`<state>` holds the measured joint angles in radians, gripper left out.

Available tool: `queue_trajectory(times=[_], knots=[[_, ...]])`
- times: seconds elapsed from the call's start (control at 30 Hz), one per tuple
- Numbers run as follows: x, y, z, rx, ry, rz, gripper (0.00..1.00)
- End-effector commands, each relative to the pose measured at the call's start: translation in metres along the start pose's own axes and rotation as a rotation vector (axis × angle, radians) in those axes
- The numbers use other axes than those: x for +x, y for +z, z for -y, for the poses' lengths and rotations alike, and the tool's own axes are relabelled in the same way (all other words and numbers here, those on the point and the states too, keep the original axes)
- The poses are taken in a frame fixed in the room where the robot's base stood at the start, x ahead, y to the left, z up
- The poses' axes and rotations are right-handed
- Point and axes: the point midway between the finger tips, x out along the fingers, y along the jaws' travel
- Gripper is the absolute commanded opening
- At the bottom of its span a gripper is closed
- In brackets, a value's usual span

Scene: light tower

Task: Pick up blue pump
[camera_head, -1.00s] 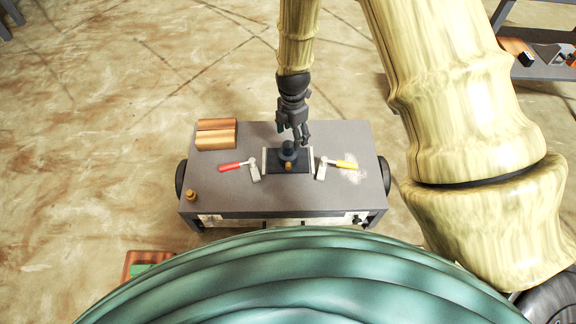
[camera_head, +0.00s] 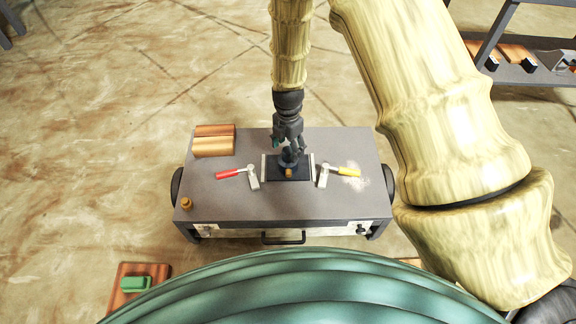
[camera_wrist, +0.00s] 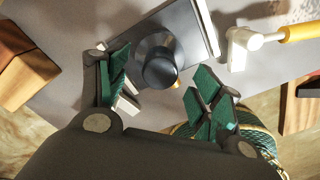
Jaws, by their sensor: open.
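The blue pump (camera_head: 288,161) is a small dark-blue upright piece with a brass-coloured part at its front, standing on a dark plate with light side rails (camera_head: 301,177) at the middle of the grey cart top. In the wrist view the pump (camera_wrist: 159,70) shows as a dark round top. My gripper (camera_head: 290,151) is just above the pump and hides part of it in the head view. In the wrist view my gripper (camera_wrist: 160,92) is open, with green pads on either side of the pump and a gap to each. The pads do not appear to touch it.
Wooden blocks (camera_head: 214,146) lie at back left, and a small brass piece (camera_head: 186,204) at front left. The front of the cart top (camera_head: 270,207) is clear.

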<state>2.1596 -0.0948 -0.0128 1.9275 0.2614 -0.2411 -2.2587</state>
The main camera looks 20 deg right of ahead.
Motion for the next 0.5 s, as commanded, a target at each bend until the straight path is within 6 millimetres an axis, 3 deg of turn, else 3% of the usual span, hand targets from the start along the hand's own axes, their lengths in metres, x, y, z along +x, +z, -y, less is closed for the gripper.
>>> queue_trajectory(times=[0.03, 0.2, 0.5], knots=[[0.013, -0.001, 0.000, 0.000, -0.002, 0.000, 0.66], [0.031, -0.001, -0.001, 0.000, -0.001, 0.000, 0.66], [0.038, -0.002, -0.001, 0.000, 0.000, -0.001, 0.66]])
